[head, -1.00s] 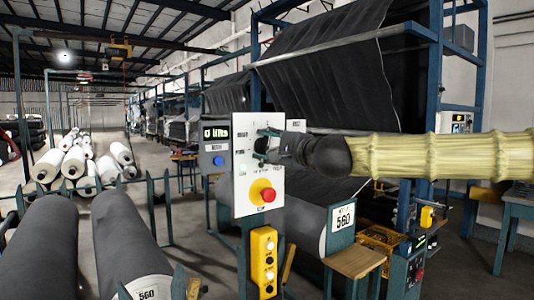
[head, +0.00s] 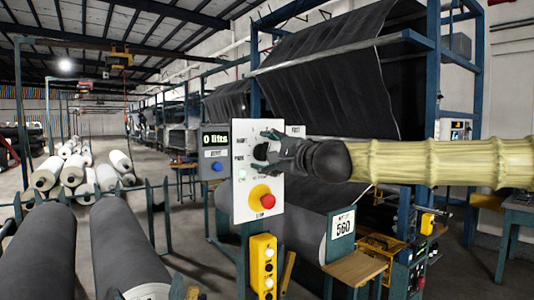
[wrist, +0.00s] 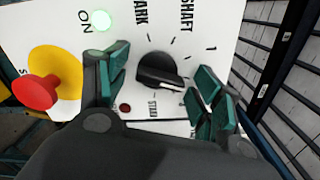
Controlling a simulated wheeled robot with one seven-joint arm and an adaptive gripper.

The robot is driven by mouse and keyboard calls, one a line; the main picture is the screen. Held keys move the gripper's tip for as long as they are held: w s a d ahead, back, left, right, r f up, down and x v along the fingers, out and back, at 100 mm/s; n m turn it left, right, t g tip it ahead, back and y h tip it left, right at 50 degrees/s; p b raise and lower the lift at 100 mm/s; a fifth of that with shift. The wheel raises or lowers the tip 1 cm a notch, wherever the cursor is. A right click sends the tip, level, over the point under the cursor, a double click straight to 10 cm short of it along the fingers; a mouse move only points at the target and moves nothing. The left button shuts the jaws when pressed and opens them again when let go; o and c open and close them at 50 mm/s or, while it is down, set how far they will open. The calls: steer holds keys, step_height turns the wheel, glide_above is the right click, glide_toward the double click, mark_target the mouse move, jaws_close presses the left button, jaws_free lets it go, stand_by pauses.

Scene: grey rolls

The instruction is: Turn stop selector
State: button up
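A white control panel (head: 243,206) stands upright near the middle of the head view. The black rotary selector knob (wrist: 160,70) shows in the wrist view, its white mark pointing to the lower right among printed labels such as "SHAFT". My gripper (wrist: 162,82) is open, with one green finger on either side of the knob and visible gaps to it. I cannot tell how deep the fingertips reach.
A red button on a yellow disc (wrist: 36,92) is left of the fingers, near a lit green lamp (wrist: 101,20). A "0 lifts" display (head: 215,139) is left of the panel. A yellow button box (head: 263,266) hangs below. Grey rolls (head: 128,250) lie front left.

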steer(key=shift+s, duration=0.1)
steer(key=v, duration=1.2)
